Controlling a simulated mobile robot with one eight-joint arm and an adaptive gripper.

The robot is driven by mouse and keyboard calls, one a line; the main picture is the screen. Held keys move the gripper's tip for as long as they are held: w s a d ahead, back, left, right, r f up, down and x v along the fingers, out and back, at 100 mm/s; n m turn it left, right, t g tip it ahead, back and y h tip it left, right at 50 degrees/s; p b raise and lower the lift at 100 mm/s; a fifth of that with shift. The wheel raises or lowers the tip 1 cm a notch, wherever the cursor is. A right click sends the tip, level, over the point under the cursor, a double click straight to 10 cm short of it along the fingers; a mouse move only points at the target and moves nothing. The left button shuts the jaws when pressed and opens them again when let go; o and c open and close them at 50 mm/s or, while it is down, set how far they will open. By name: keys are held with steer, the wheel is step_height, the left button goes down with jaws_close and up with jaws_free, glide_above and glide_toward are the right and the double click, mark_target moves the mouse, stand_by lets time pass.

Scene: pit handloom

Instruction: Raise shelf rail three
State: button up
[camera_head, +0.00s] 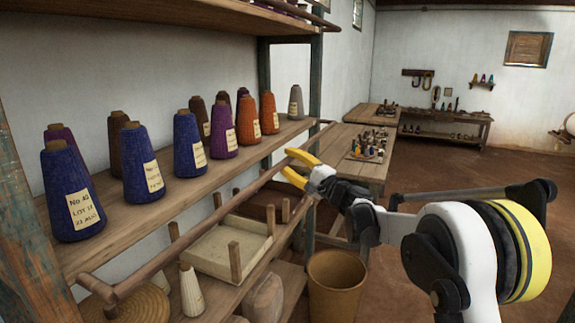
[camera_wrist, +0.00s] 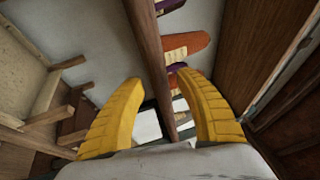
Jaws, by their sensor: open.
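The shelf rail (camera_head: 200,228) is a long thin brown wooden bar. It slants along the front of the shelf (camera_head: 130,222) that holds the yarn cones, a little below its edge. My gripper (camera_head: 287,163) is open at the rail's far part, its yellow fingers pointing left toward the shelving. In the wrist view the rail (camera_wrist: 148,45) runs between the two spread fingers (camera_wrist: 163,85). I cannot tell whether either finger touches it. Whether this rail is number three cannot be read.
Labelled cones, blue (camera_head: 145,165), purple and orange (camera_head: 268,115), stand just behind the rail. Below are a pale tray (camera_head: 205,265), upright pegs (camera_head: 235,262) and a tan bin (camera_head: 336,285). A shelf post (camera_head: 316,75) stands near my gripper. Open floor lies to the right.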

steer(key=shift+w+a+r, duration=0.1)
steer(key=shift+w+a, duration=0.15)
steer(key=shift+a, duration=0.05)
jaws_close()
steer(key=shift+r, duration=0.1)
